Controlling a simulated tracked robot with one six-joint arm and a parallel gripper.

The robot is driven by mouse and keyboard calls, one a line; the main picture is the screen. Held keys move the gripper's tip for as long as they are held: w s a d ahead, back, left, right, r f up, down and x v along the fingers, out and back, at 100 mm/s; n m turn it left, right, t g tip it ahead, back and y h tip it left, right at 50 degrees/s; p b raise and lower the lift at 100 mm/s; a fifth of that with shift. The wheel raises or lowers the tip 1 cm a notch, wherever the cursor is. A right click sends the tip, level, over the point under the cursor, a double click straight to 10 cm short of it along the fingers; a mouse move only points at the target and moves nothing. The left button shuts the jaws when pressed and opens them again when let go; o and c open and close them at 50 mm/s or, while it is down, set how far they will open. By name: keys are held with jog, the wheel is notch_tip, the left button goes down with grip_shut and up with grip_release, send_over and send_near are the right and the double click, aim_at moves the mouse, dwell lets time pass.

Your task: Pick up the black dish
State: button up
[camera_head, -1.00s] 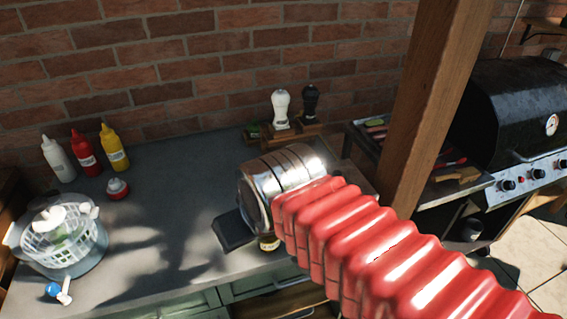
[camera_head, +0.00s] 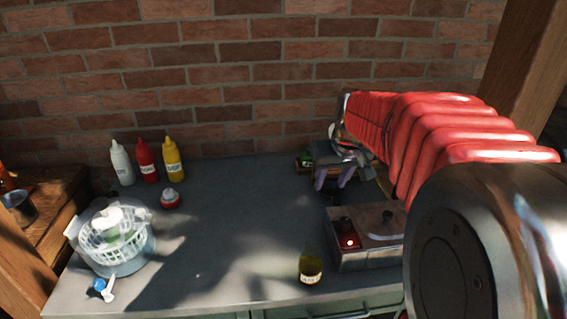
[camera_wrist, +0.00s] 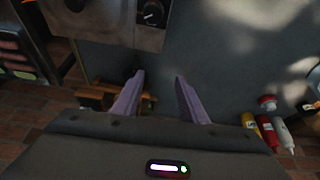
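I cannot make out the black dish with certainty in either current view. My gripper (camera_head: 332,184) is at the back right of the grey table, pointing down, with its two purple fingers apart. In the wrist view the fingers (camera_wrist: 160,78) are open with bare grey tabletop between them. A small dark shape (camera_wrist: 132,66) lies just beyond the left fingertip in that view, too dim to identify. My arm and gripper hide part of the table's back right.
Sauce bottles (camera_head: 146,160), a red-and-white container (camera_head: 170,199) and a salad spinner (camera_head: 118,262) stand left. The middle of the table (camera_head: 230,215) is clear.

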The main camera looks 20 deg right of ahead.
jog(key=w+d+f, duration=0.2)
jog(key=d, duration=0.4)
jog(key=shift+w+d+f+m, duration=0.15)
jog(key=shift+w+d+m, duration=0.15)
jog(key=shift+w, duration=0.1)
send_over(336, 201)
jog(key=s, duration=0.2)
jog(key=f, duration=0.8)
jog(key=shift+s+a, duration=0.1)
jog(key=shift+a, duration=0.3)
jog(key=shift+x, duration=2.6)
jog(key=shift+s+d, duration=0.1)
jog(key=shift+d, duration=0.1)
jog(key=shift+c, duration=0.6)
grip_shut()
